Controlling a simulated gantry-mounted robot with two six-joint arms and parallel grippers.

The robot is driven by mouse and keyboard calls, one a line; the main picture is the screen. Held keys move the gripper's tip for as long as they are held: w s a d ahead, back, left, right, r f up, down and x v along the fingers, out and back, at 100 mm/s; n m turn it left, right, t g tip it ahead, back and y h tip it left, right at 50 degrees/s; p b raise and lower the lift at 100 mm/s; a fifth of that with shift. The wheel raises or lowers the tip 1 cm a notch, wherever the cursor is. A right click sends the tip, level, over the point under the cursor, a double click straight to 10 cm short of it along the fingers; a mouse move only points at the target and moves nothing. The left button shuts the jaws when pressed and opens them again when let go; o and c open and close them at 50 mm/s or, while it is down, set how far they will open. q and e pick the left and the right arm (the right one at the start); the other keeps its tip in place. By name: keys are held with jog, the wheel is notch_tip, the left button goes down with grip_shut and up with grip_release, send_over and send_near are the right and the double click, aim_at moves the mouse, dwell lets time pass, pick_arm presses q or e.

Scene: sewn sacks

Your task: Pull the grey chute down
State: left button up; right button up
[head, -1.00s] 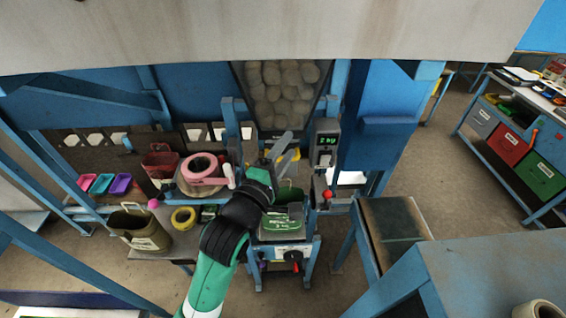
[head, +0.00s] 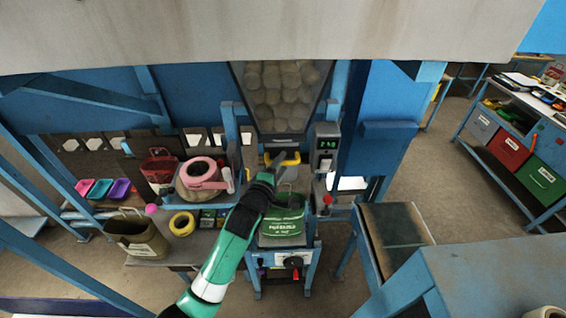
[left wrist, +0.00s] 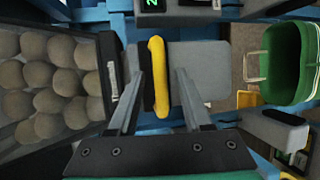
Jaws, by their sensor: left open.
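The grey chute (left wrist: 200,78) has a yellow bar handle (left wrist: 158,75) across it in the left wrist view. In the head view the handle (head: 290,158) shows just below the hopper window, partly behind my gripper. My left gripper (head: 276,158) is open in front of the chute. In the left wrist view its two fingers (left wrist: 160,85) lie on either side of the yellow handle; they are not closed on it, and I cannot tell whether they touch it. My right gripper is not in view.
A hopper window (head: 282,92) full of round potatoes is above the chute. A green sack (head: 282,225) stands open below, on a blue stand. A post with a digital display (head: 327,145) and a red knob (head: 328,199) is close on the right. A pink tape dispenser (head: 202,172) is left.

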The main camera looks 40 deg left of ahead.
pick_arm(q)
jog(key=shift+w+a+f, duration=0.1)
jog(key=shift+w+a, duration=0.15)
jog(key=shift+w, duration=0.45)
grip_shut()
dwell(1.0)
